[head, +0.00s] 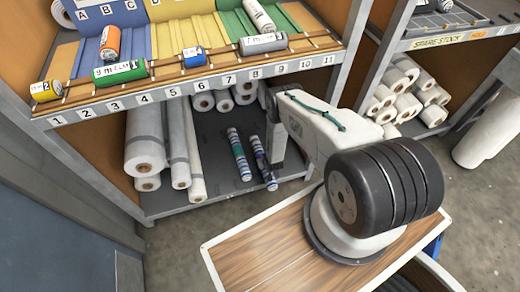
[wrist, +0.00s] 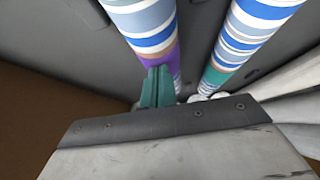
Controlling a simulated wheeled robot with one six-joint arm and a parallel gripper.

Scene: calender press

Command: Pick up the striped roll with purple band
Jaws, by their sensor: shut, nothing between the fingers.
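The striped roll with purple band (head: 265,171) lies on the dark lower shelf, the right one of two striped rolls in the head view. In the wrist view this roll (wrist: 145,22) is on the left, with blue and white stripes and its purple band beside my fingers. My gripper (wrist: 158,76) has its green fingers together, overlapping the purple band in the picture; nothing is between them. I cannot tell whether they touch the roll. In the head view my wrist is right beside this roll, and the fingertips are not clear.
A second striped roll with a green band (head: 239,155) lies parallel, with a narrow gap; the wrist view shows it on the right (wrist: 240,45). Large white rolls (head: 145,140) lie at the shelf's left. The numbered upper shelf (head: 200,86) overhangs. A wooden-topped surface (head: 250,255) is in front.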

